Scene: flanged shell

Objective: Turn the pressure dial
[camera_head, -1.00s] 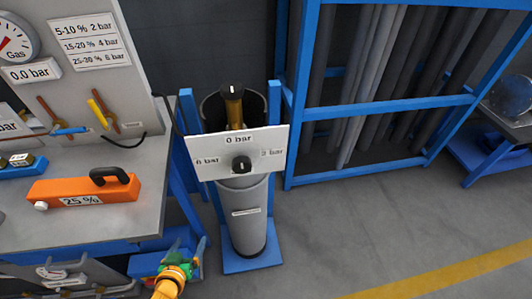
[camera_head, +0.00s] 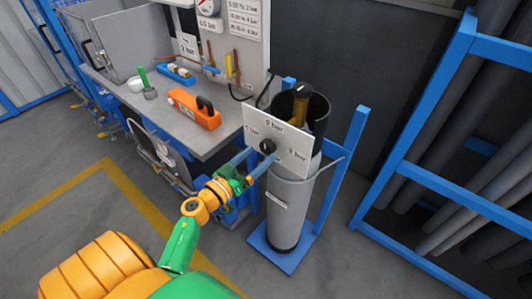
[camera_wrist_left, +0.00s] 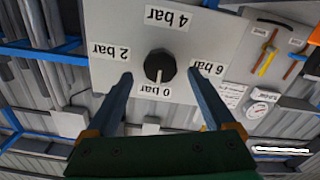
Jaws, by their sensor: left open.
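The pressure dial is a black round knob (camera_head: 267,146) on a white panel (camera_head: 290,153) in front of a grey gas cylinder stand. In the left wrist view the dial (camera_wrist_left: 160,66) shows upside down, with labels 0, 2, 4 and 6 bar around it. Its white mark points at the 0 bar label (camera_wrist_left: 155,90). My left gripper (camera_head: 262,154) is open, its blue fingers pointing at the panel. In the left wrist view its fingertips (camera_wrist_left: 161,73) stand on either side of the dial, with gaps to both sides. Contact with the panel cannot be told. My right gripper is out of view.
A workbench (camera_head: 210,140) with an orange block (camera_head: 195,108) stands left of the panel. Blue stand posts (camera_head: 345,165) flank the grey cylinder holder (camera_head: 288,215). A blue rack (camera_head: 430,120) of pipes is at the right. Floor is clear in front.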

